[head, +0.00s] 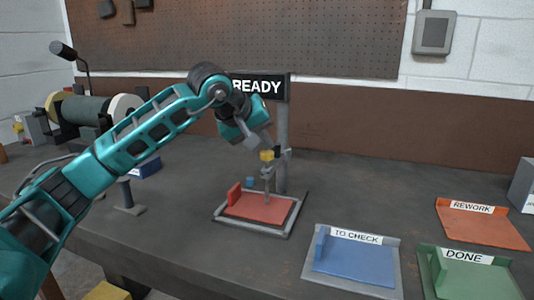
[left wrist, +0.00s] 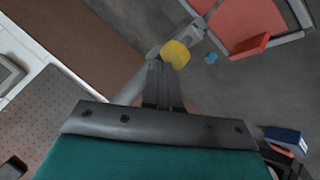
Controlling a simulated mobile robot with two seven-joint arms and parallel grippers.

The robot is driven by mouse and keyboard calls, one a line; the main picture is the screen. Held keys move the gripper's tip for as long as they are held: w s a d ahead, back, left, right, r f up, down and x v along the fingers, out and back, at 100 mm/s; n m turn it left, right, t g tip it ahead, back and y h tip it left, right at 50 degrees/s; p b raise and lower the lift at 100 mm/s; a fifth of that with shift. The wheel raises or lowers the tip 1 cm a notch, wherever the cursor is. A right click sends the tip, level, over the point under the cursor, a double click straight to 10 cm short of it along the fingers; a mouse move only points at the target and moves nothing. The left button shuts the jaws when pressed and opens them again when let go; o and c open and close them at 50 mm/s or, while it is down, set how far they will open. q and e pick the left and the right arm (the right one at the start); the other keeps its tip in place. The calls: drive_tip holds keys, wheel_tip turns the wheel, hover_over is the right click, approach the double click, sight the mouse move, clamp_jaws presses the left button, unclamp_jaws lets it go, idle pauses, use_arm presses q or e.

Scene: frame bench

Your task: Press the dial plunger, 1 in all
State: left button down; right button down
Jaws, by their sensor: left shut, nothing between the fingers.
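The dial plunger has a yellow cap (head: 267,156) and hangs on a grey post (head: 282,150) above a red plate (head: 262,208) in a grey frame. The yellow cap also shows in the left wrist view (left wrist: 175,54), just beyond my fingertips. My left gripper (head: 264,146) is shut and empty, its fingers pointing down close above the cap. I cannot tell whether the fingertips touch the cap. A sign reading READY (head: 260,87) tops the post, partly hidden by my left arm. My right gripper is not in view.
A blue TO CHECK tray (head: 393,277), a green DONE tray (head: 470,280) and a red REWORK tray (head: 485,230) lie to the right. A bench grinder (head: 85,110) stands at the left.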

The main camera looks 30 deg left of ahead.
use_arm(q)
drive_tip(key=shift+f+b, duration=0.65)
drive_tip(key=shift+f, duration=0.4)
idle(0.6)
drive_tip(key=shift+r, duration=0.1)
drive_tip(key=shift+r+p, duration=1.6)
wheel_tip(320, 180, up, 5)
drive_tip(key=p, duration=0.4)
drive_tip(key=shift+r+p, duration=0.1)
drive_tip(key=shift+p, duration=0.2)
